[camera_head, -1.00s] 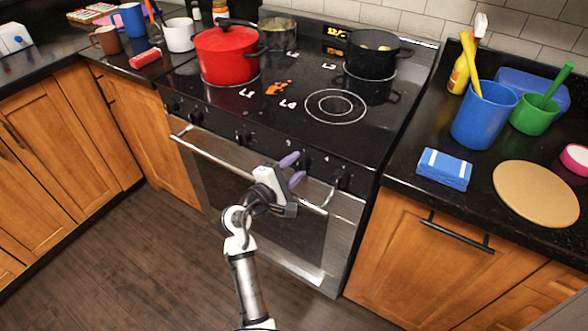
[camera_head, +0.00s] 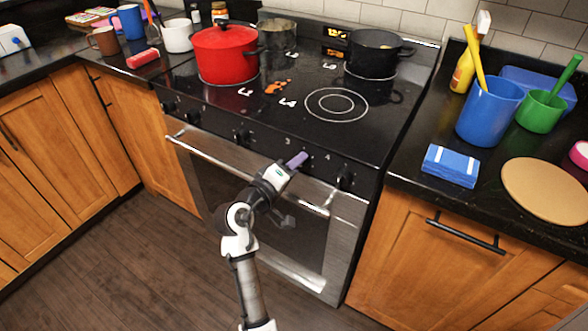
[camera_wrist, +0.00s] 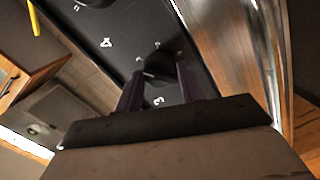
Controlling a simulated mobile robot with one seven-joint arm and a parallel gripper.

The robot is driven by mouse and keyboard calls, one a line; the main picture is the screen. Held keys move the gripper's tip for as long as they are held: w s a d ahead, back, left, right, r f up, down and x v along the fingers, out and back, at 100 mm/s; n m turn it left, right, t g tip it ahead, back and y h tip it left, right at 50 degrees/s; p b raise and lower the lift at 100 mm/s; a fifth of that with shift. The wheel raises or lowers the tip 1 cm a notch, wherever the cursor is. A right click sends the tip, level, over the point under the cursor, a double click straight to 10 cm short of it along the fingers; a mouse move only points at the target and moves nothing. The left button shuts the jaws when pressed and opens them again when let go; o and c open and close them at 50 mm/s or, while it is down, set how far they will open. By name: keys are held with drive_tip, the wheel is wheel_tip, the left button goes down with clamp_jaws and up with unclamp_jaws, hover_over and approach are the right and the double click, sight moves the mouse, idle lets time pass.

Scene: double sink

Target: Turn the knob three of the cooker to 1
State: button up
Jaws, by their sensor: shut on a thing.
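The cooker (camera_head: 290,112) has a row of black knobs along its front panel. A label 3 (camera_head: 288,142) shows just above my gripper (camera_head: 297,160) in the head view. In the wrist view, knob three (camera_wrist: 160,64) is dark and stands between the two purple fingers of my gripper (camera_wrist: 160,76), with a 3 printed beside it. The fingers are shut on this knob, one on each side. In the head view my gripper hides the knob. Its pointer setting cannot be made out.
Knob four (camera_head: 345,178) sits to the right, and another knob (camera_head: 241,136) to the left. The oven door handle (camera_head: 250,165) runs just below the knobs, close to my wrist. A red pot (camera_head: 226,56) and a black pot (camera_head: 372,56) stand on the hob.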

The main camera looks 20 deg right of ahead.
drive_tip(key=shift+m, duration=0.3)
idle(0.4)
drive_tip(key=o, duration=1)
drive_tip(key=shift+c, duration=0.2)
drive_tip(key=b+v, duration=0.2)
drive_tip(key=v, duration=1.2)
drive_tip(key=shift+d, duration=0.15)
